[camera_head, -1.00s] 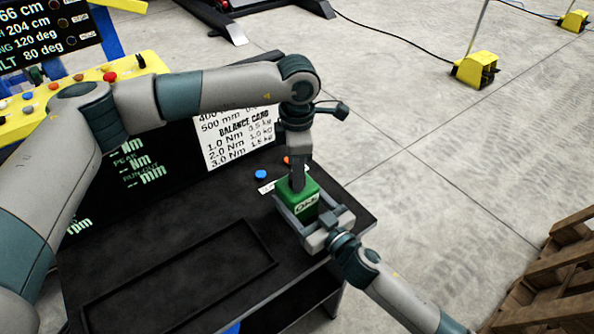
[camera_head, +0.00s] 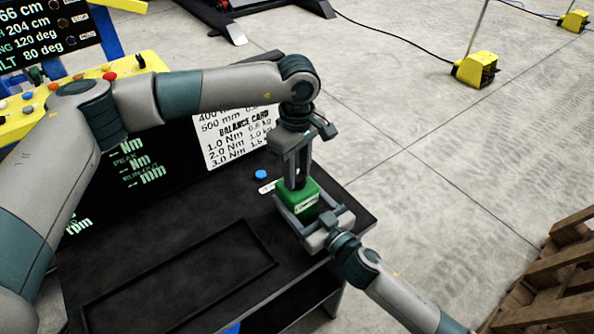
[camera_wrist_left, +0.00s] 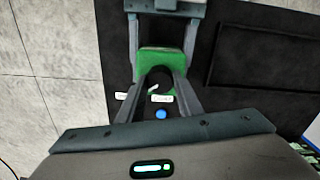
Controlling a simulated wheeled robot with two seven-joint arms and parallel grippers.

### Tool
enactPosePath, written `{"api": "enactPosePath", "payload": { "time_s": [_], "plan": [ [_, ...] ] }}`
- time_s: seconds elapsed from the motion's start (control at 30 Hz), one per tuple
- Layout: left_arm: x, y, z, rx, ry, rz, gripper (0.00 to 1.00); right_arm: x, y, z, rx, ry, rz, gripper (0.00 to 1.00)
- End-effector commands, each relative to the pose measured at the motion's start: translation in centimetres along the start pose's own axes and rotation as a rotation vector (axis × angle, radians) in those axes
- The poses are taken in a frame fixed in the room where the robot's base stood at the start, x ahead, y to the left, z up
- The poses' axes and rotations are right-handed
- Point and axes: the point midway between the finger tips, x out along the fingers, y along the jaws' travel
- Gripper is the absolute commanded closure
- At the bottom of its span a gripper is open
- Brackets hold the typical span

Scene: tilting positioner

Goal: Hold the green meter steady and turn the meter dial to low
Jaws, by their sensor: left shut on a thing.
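The green meter (camera_head: 313,207) is a small green block at the right end of the black bench top, with a small light label on its front. My right gripper (camera_head: 318,222) has a finger on each side of it and is shut on it. My left gripper (camera_head: 297,186) points down from above, its fingertips at the meter's top, shut on the meter dial. In the left wrist view, the dark dial (camera_wrist_left: 159,78) shows partly between the fingers, against the green meter (camera_wrist_left: 160,60). The dial's setting is hidden or too small to read.
A blue button (camera_head: 260,174) and a small white label (camera_head: 267,187) are on the bench beside the meter. A black tray (camera_head: 180,285) lies to the left. A display panel and a white balance card (camera_head: 232,140) stand behind.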

Motion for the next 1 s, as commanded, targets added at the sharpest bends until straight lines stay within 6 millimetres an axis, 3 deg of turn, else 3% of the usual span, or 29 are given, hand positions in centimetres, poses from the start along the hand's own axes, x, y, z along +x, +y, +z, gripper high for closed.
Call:
{"api": "enactPosePath", "payload": {
  "time_s": [0.4, 0.97, 1.0],
  "plan": [
    [-0.03, -0.01, -0.03, 0.251, 0.001, 0.0, 0.9, -0.01, -0.05, 0.0, 0.001, 0.0, -0.001, 0.66],
    [-0.04, 0.0, -0.03, 0.29, 0.0, 0.001, 0.9, -0.01, -0.04, 0.01, 0.001, 0.0, -0.001, 0.66],
    [-0.04, 0.0, -0.03, 0.29, 0.0, 0.001, 0.58, -0.01, -0.04, 0.01, 0.001, 0.0, -0.001, 0.66]
  ]
}}
